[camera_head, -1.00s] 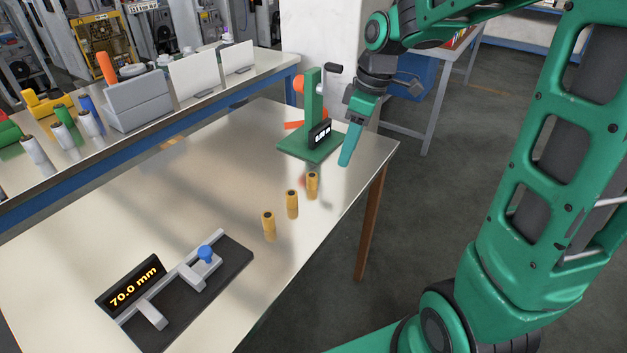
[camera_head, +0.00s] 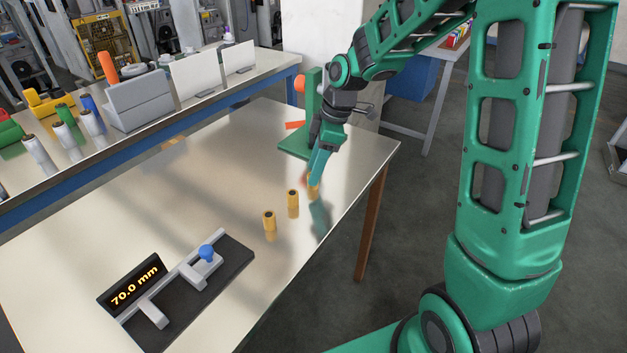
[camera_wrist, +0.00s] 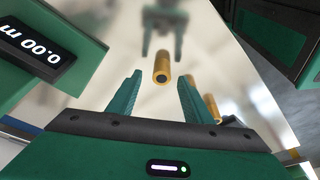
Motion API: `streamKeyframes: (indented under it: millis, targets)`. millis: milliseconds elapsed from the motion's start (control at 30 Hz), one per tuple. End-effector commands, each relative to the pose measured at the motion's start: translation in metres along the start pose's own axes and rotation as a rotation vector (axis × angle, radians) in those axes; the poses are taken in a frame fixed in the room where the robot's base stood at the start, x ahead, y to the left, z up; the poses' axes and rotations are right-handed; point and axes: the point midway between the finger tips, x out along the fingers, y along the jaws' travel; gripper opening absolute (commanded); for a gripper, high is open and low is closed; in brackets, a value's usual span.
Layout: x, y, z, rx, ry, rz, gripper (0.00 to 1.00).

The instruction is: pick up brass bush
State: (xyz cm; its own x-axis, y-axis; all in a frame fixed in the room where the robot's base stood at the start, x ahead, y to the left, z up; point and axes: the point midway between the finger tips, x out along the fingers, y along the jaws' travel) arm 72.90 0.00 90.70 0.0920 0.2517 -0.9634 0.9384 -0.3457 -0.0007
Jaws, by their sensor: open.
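Three small upright brass bushes stand in a row on the shiny table. In the head view the near bush (camera_head: 269,222) and the middle bush (camera_head: 293,200) show fully; the far bush (camera_head: 313,189) is mostly hidden by my gripper (camera_head: 315,180). In the wrist view one bush (camera_wrist: 161,69) stands between the lines of the two fingers, just ahead of the tips of my gripper (camera_wrist: 158,80). The other bushes are to the right, partly behind the right finger. My gripper is open and empty, pointing down at the far bush.
A green stand with a display (camera_wrist: 42,52) is close on the left in the wrist view, behind my gripper in the head view (camera_head: 312,85). A dark gauge reading 70.0 mm (camera_head: 180,285) lies at the front of the table (camera_head: 120,228). The table's middle is clear.

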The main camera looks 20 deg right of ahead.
Motion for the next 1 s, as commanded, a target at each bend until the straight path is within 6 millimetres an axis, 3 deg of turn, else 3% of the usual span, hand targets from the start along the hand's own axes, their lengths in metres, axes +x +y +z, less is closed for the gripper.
streamKeyframes:
  millis: [200,500,567,700,1000]
  targets:
    - [0.027,0.0,0.001,0.001,-0.001,-0.001,0.46]
    - [0.031,0.0,0.001,0.001,-0.001,0.0,0.46]
    - [0.031,0.0,0.001,0.001,-0.001,0.0,0.34]
    - [0.031,0.0,0.001,0.001,-0.001,0.0,0.0]
    - [0.03,0.0,0.001,0.001,-0.001,0.001,0.0]
